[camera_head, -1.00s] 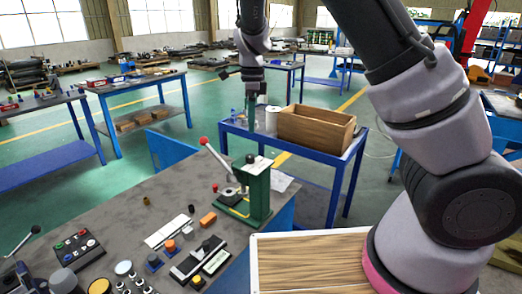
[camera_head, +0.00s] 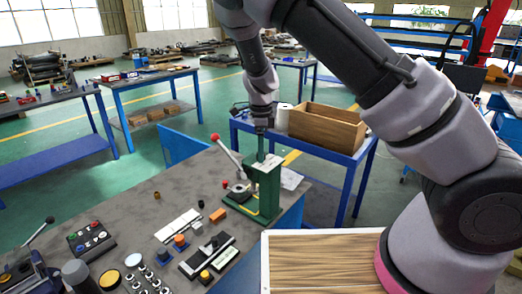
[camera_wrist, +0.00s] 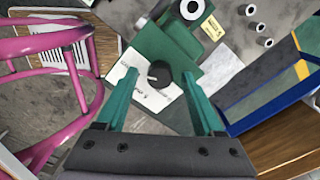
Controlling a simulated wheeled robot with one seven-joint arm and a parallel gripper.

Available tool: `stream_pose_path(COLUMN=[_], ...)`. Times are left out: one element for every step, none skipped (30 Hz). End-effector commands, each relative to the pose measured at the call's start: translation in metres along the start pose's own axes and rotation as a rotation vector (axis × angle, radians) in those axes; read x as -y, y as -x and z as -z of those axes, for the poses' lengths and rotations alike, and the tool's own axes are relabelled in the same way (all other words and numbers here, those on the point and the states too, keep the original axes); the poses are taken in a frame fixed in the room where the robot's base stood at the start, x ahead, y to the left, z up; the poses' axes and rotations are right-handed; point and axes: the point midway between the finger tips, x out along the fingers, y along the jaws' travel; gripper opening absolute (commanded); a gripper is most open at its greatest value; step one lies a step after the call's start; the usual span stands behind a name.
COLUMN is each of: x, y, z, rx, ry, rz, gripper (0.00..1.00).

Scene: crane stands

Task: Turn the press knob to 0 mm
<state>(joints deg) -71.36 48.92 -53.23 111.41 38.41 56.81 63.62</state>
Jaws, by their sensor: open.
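The green press (camera_head: 265,188) stands on the grey workbench, with a red-tipped lever (camera_head: 228,158) on its left. The wrist view shows the press top (camera_wrist: 165,45) with a white dial plate (camera_wrist: 132,85) and a small dark round knob (camera_wrist: 158,72). Marks on the dial are too small to read surely. My gripper (camera_wrist: 159,75) is open, its two green fingers on either side of the knob and apart from it. In the head view my gripper (camera_head: 261,153) points down just over the press top, where the knob is hidden or too small to make out.
An orange block (camera_head: 217,215), a white strip (camera_head: 178,225) and several buttons and small parts lie on the workbench. A wooden box (camera_head: 325,127) stands on a blue table behind the press. In the wrist view a pink frame (camera_wrist: 50,45) is at left.

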Motion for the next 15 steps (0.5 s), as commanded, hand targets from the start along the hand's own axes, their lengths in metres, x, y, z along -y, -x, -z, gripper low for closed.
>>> stream_pose_path(x=[0.0,0.0,0.0,0.0,0.0,-0.0001,-0.0001,-0.0001,-0.0001,-0.0001,-0.0001,0.0,-0.0001,0.0,0.0], y=[-0.0006,-0.0006,-0.0006,-0.0005,-0.0005,-0.0004,-0.0004,-0.0004,-0.0003,-0.0003,-0.0003,-0.0003,-0.0003,-0.0002,-0.0002], z=[0.0,0.0,0.0,-0.0001,0.0,0.0,0.0,0.0,0.0,0.0,0.0,0.0,0.0,0.0,0.0], rx=[0.0,0.0,0.0,0.0,0.0,0.0,0.0,0.0,0.0,0.0,0.0,0.0,0.0,0.0,0.0], ry=[0.0,0.0,0.0,0.0,0.0,0.0,0.0,0.0,0.0,0.0,0.0,0.0,0.001,0.001,0.001], rz=[0.0,0.0,0.0,0.0,0.0,0.0,0.0,0.0,0.0,0.0,0.0,0.0,0.0,0.0,0.0], gripper=[0.69,0.69,0.69,0.69,0.69,0.69,0.65,0.54,0.39,0.27,0.16,0.0,0.0,0.0,0.0])
